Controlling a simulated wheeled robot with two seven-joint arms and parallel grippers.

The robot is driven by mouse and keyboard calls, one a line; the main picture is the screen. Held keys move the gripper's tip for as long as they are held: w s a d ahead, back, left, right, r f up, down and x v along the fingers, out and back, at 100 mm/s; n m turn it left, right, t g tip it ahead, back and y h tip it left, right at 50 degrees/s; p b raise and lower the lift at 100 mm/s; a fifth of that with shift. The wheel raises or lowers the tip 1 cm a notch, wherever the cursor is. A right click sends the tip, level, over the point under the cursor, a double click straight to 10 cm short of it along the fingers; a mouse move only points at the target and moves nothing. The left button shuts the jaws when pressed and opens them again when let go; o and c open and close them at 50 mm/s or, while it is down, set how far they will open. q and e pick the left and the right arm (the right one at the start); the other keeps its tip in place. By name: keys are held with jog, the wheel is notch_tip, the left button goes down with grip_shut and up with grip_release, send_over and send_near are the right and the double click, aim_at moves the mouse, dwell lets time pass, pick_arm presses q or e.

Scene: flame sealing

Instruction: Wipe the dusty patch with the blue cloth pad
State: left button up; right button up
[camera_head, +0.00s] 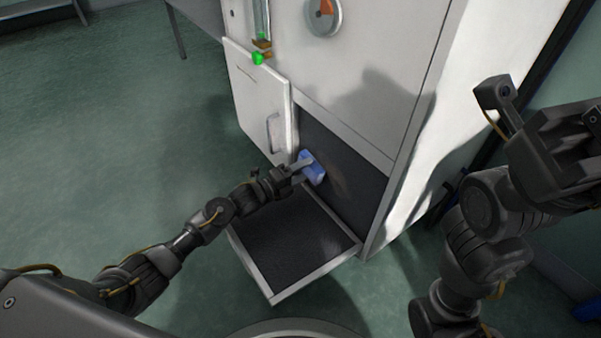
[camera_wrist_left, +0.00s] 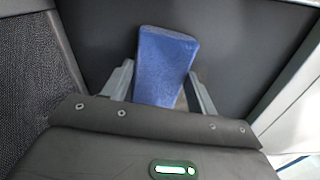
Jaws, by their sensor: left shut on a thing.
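The blue cloth pad (camera_head: 312,167) is held in my left gripper (camera_head: 300,170), in front of the dark panel inside the open lower part of the cabinet. In the left wrist view the pad (camera_wrist_left: 165,65) stands up between the two grey fingers of my gripper (camera_wrist_left: 160,88). A faint brownish dusty patch (camera_head: 337,186) shows on the dark panel just right of and below the pad. I cannot tell whether the pad touches the panel. My right arm (camera_head: 480,215) is raised at the right; its jaws do not show clearly.
The white cabinet (camera_head: 350,100) has a door (camera_head: 262,105) swung open at the left, close to my left gripper. A dark-lined flap (camera_head: 290,240) with a pale rim sticks out below the opening. A round gauge (camera_head: 323,17) is above. The green floor at left is clear.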

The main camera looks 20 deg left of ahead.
aim_at(313, 176)
pick_arm(q)
jog(key=shift+w+d, duration=0.15)
jog(key=shift+w, duration=0.05)
jog(key=shift+s+d+r+p, duration=0.1)
jog(key=shift+s+d+p, duration=0.6)
jog(key=shift+s+d, duration=0.5)
jog(key=shift+d, duration=0.05)
jog(key=shift+s+d+p, duration=0.65)
jog(key=shift+d+p, duration=0.15)
jog(key=shift+d, duration=0.15)
jog(key=shift+s+d, duration=0.3)
jog(key=shift+d, duration=0.1)
jog(key=shift+s+d+p, duration=0.75)
jog(key=shift+s+d, duration=0.1)
jog(key=shift+d, duration=0.15)
jog(key=shift+s+d, duration=0.3)
